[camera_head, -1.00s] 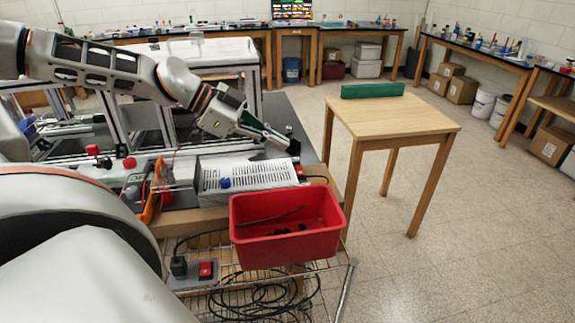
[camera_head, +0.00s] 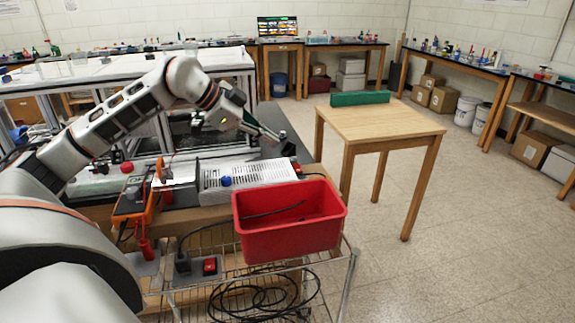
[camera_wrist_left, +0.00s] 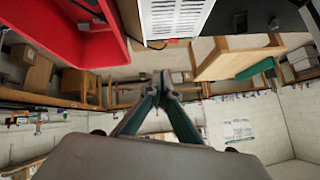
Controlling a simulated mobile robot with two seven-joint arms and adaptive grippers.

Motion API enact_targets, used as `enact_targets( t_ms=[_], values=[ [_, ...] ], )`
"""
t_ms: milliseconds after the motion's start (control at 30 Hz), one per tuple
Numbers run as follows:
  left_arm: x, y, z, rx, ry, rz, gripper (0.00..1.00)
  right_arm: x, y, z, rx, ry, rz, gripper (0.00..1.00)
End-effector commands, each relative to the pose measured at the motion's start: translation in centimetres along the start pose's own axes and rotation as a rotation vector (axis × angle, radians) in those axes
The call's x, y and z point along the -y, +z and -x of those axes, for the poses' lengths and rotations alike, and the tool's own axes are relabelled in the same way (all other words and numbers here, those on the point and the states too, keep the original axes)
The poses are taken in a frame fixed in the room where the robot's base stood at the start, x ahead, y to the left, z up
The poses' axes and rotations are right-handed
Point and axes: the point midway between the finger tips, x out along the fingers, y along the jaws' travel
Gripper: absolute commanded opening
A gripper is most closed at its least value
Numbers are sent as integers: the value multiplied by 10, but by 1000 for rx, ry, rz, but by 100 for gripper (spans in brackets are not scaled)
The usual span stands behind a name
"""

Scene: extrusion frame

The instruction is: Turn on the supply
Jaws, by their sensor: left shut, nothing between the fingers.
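The supply (camera_head: 250,175) is a white slotted metal box lying on the bench, with a blue knob (camera_head: 226,181) at its left and a small red-and-black part (camera_head: 296,166) at its right end. Its slotted top also shows at the top of the left wrist view (camera_wrist_left: 172,16). My left gripper (camera_head: 281,139) is shut and empty, above and behind the supply's right end, apart from it. Its closed fingertips show in the left wrist view (camera_wrist_left: 160,80). Whether the supply is on cannot be told. My right gripper is out of view.
A red bin (camera_head: 290,240) stands in front of the supply. A socket block with a red switch (camera_head: 209,266) sits on the wire cart beside coiled black cable (camera_head: 262,297). An orange meter (camera_head: 133,200) stands left. A wooden table (camera_head: 378,122) stands right; open floor lies beyond.

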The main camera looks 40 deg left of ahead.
Motion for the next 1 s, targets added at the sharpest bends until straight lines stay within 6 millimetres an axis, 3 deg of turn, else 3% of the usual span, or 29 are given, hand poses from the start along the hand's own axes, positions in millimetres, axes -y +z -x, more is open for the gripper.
enact_targets(
  t_ms=[233,700,867,1000],
  values=[
    [23,-1,-6,28,-76,72,0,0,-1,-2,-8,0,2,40],
    [26,0,-8,33,-84,80,0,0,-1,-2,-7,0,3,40],
    [27,-1,-24,31,-83,80,0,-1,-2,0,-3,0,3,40],
    [29,0,-49,30,-81,81,0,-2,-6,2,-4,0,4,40]
  ],
)
